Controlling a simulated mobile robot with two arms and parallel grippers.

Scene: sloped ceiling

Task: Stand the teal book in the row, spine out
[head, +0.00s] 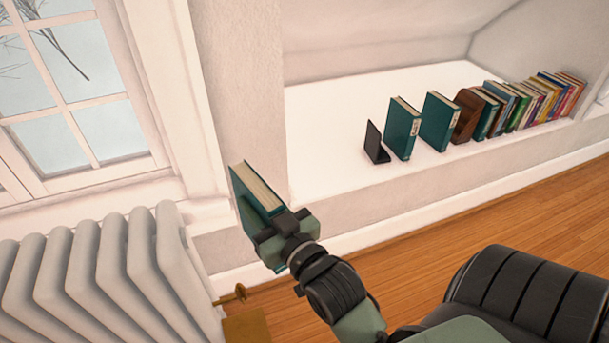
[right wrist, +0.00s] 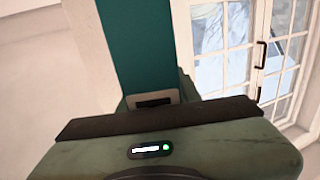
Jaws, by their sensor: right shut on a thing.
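My right gripper (head: 280,230) is shut on a teal book (head: 246,200) and holds it tilted in the air, left of the white ledge (head: 335,125). The held book's cream page edges face up in the head view. In the right wrist view the teal book (right wrist: 137,45) rises from the jaws. On the ledge stands a row: a black bookend (head: 374,143) at the left, two teal books (head: 401,130) (head: 439,122) standing apart, then a brown wooden bookend (head: 467,115) and several mixed books (head: 530,103). My left gripper is out of view.
A white radiator (head: 110,275) stands at the lower left below a window (head: 75,90). A wall edge (head: 240,90) bounds the ledge on the left. The ledge's front strip is bare. Wooden floor (head: 420,230) lies below.

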